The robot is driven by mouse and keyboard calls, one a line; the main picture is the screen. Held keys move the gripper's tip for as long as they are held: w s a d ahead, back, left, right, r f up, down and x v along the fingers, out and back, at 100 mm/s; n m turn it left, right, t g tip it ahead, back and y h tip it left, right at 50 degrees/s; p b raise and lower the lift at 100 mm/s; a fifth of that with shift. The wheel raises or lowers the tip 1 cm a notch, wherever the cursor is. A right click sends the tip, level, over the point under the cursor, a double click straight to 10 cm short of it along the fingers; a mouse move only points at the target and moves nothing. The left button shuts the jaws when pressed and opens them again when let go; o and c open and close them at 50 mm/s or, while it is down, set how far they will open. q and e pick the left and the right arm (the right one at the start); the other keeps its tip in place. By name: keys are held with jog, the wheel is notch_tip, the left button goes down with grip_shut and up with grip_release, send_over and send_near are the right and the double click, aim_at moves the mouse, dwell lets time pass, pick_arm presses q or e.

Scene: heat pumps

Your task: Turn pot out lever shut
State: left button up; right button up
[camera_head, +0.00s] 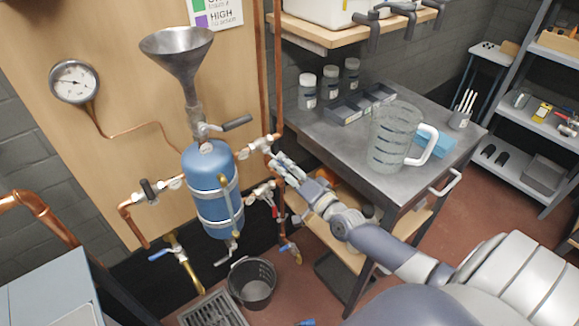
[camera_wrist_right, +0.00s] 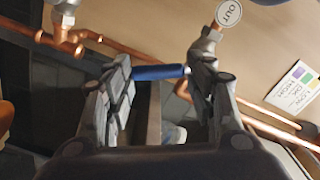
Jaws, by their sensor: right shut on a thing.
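The blue pot (camera_head: 209,185) hangs upright on the wooden panel, with a funnel (camera_head: 181,55) above it. The pot out valve (camera_head: 258,146) is on the copper line to the pot's right. In the right wrist view a round OUT tag (camera_wrist_right: 229,12) hangs at that valve. The blue pot out lever (camera_wrist_right: 160,72) spans between the fingers of my right gripper (camera_wrist_right: 160,92), which is shut on it. In the head view my right gripper (camera_head: 284,163) is at this valve and hides the lever. My left gripper is out of view.
Another lever with a black grip (camera_head: 236,124) is above the pot, and one (camera_head: 148,190) is to its left. Red-handled valve (camera_head: 274,204) is just below my gripper. The bench (camera_head: 440,150) with a glass jug (camera_head: 394,138) stands right; a bucket (camera_head: 251,284) is below.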

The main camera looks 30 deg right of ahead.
jog(key=m, duration=0.2)
jog(key=a+m, duration=0.1)
jog(key=m, duration=0.1)
jog(key=a+m, duration=0.1)
jog(key=m, duration=0.1)
jog(key=shift+a+f+b, duration=0.15)
jog(key=shift+f+b, duration=0.2)
jog(key=shift+s, duration=0.1)
jog(key=o, duration=1.1)
jog(key=shift+f, duration=0.1)
jog(key=o, duration=0.3)
